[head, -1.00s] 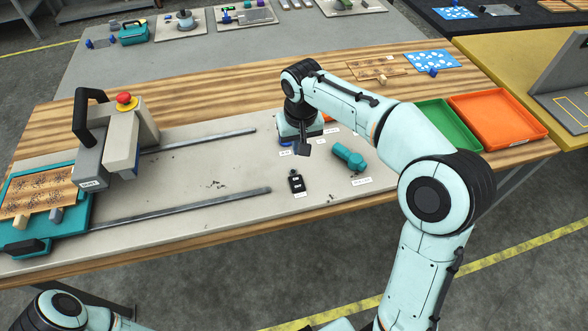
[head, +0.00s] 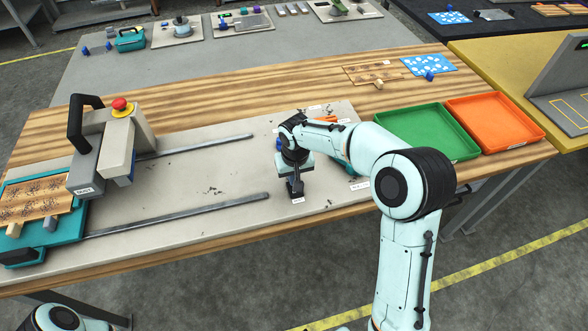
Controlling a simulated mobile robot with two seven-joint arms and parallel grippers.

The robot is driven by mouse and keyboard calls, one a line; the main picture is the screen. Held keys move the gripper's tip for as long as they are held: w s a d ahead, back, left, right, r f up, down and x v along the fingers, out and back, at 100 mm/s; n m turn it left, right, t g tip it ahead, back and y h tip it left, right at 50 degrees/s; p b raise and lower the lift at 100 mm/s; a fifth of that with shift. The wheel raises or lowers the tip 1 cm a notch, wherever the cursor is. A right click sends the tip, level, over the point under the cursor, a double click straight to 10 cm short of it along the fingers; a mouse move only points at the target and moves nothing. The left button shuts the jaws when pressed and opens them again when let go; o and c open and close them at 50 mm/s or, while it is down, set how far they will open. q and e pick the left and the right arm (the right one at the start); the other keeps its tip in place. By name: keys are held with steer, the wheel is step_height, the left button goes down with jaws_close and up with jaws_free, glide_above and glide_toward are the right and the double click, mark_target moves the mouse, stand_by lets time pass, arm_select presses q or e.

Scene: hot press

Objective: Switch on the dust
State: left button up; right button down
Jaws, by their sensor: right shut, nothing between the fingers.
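My right gripper (head: 295,187) points down at the right part of the grey board (head: 215,175), and its fingers are shut and empty. It is over the spot of a small black switch-like unit, which it covers; only the white label (head: 298,200) in front of that spot shows clearly. I cannot tell whether the fingers touch the unit. No writing on the label is legible, and no dust-control state can be read. My left gripper is out of view; only part of my left arm shows at the lower left.
Two metal rails (head: 180,212) run along the board. A green tray (head: 428,130) and an orange tray (head: 497,120) are at the right. A teal tool is mostly hidden behind my right arm.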

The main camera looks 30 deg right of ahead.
steer(key=shift+f, duration=0.25)
steer(key=shift+w+f, duration=0.1)
steer(key=shift+f, duration=0.2)
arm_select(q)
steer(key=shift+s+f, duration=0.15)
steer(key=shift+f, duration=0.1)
arm_select(e)
steer(key=shift+s+a+b, duration=0.15)
steer(key=shift+s+b, duration=0.25)
steer(key=shift+s, duration=0.1)
steer(key=shift+s+r, duration=0.3)
steer(key=shift+s, duration=0.05)
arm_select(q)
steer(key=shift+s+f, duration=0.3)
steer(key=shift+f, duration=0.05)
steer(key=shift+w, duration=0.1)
arm_select(e)
steer(key=shift+w+r, duration=0.1)
